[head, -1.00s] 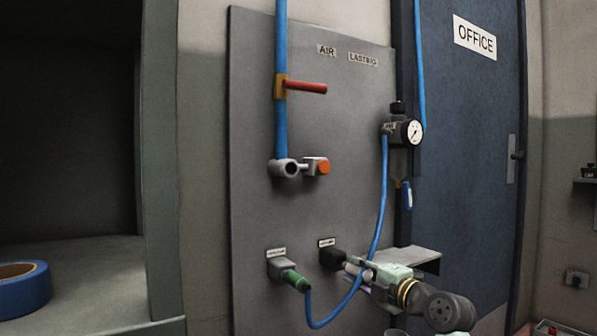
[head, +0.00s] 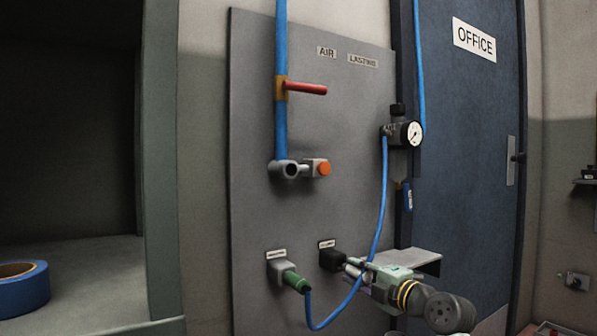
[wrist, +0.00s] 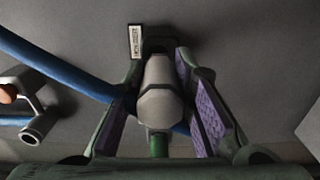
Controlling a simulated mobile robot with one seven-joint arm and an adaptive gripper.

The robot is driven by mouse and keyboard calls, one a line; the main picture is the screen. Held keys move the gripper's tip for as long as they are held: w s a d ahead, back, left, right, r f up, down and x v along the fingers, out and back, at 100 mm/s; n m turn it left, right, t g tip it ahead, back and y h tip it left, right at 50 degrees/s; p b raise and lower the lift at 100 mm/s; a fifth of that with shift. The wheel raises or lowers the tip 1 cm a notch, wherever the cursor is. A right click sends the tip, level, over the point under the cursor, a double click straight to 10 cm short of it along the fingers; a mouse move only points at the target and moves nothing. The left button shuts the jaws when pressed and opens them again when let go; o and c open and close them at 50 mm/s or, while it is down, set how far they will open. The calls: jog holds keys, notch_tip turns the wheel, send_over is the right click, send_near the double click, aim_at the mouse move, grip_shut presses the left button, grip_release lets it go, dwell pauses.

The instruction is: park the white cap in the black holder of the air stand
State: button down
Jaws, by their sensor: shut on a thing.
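The white cap (wrist: 160,92) is between the purple-padded fingers of my gripper (wrist: 160,112), which is shut on it. In the head view the pale cap (head: 353,268) is partly hidden by my gripper (head: 362,272). The black holder (head: 331,260) is low on the grey air stand (head: 335,205), under a small label. The cap's far end is right at the holder's front, in line with it. In the wrist view the holder (wrist: 158,43) shows just beyond the cap. I cannot tell whether the cap is inside it.
A blue hose (head: 381,200) hangs from the gauge (head: 411,132), passes close by my gripper and loops to a green fitting (head: 296,281) in a grey holder (head: 276,266). A grey shelf (head: 415,257) juts out just behind my gripper. A valve with an orange knob (head: 323,168) is above.

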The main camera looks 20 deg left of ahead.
jog(key=shift+x, duration=1.45)
dwell(0.3)
jog(key=c, duration=1.3)
grip_release()
jog(key=v, duration=1.2)
jog(key=shift+s+d, duration=0.1)
